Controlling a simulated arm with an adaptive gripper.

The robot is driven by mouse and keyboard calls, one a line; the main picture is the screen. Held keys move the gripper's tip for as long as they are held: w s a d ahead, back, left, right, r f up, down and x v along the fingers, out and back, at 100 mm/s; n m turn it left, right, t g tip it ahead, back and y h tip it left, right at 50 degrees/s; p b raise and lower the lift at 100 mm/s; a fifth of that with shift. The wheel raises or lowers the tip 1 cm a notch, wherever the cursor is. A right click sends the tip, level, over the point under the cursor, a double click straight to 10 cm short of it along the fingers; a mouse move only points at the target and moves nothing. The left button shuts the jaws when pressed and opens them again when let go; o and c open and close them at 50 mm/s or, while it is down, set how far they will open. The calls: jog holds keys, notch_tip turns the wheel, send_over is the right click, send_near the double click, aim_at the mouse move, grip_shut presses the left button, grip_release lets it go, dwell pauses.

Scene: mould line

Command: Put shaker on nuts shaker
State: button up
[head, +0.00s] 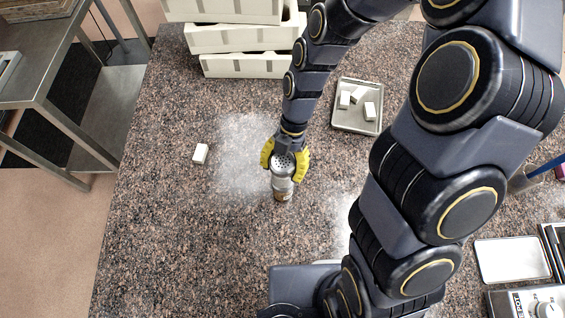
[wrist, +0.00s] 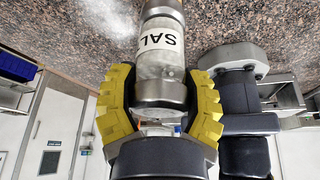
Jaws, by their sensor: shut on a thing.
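My gripper (head: 285,160) has its yellow fingers shut on the salt shaker (head: 284,172) near its perforated metal lid, over the middle of the counter. The wrist view shows the fingers (wrist: 161,105) on both sides of the shaker (wrist: 160,62), with the letters "SAL" upside down on its label. Directly below it in the head view is the nuts shaker (head: 282,197), with brown contents and mostly hidden. The two look lined up and upright; I cannot tell whether they touch. A metal band (wrist: 162,14) shows beyond the label in the wrist view.
White powder (head: 245,150) lies on the granite counter (head: 160,240). A small white block (head: 200,154) is to the left. A metal tray (head: 358,127) with white blocks is at the right. White crates (head: 245,66) stack at the back. A scale (head: 535,303) is at lower right.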

jog(key=shift+f, duration=0.1)
jog(key=o, duration=1.2)
jog(key=v, duration=1.2)
jog(key=shift+r, duration=0.2)
jog(key=s+d+r+m, duration=0.2)
jog(key=s+m, duration=0.3)
jog(key=m, duration=0.5)
jog(key=s+d+r+m+t+h, duration=0.1)
jog(key=s+d+r+m, duration=0.1)
jog(key=s+m, duration=0.4)
jog(key=s+d+r+m+t+h, duration=0.1)
jog(key=s+m, duration=0.4)
jog(key=m, duration=0.9)
jog(key=shift+s+d+r+m, duration=0.15)
jog(key=shift+d+r, duration=0.15)
jog(key=shift+d, duration=0.25)
jog(key=shift+s+d+r+m, duration=0.15)
jog(key=shift+d+r, duration=0.15)
jog(key=shift+d, duration=0.25)
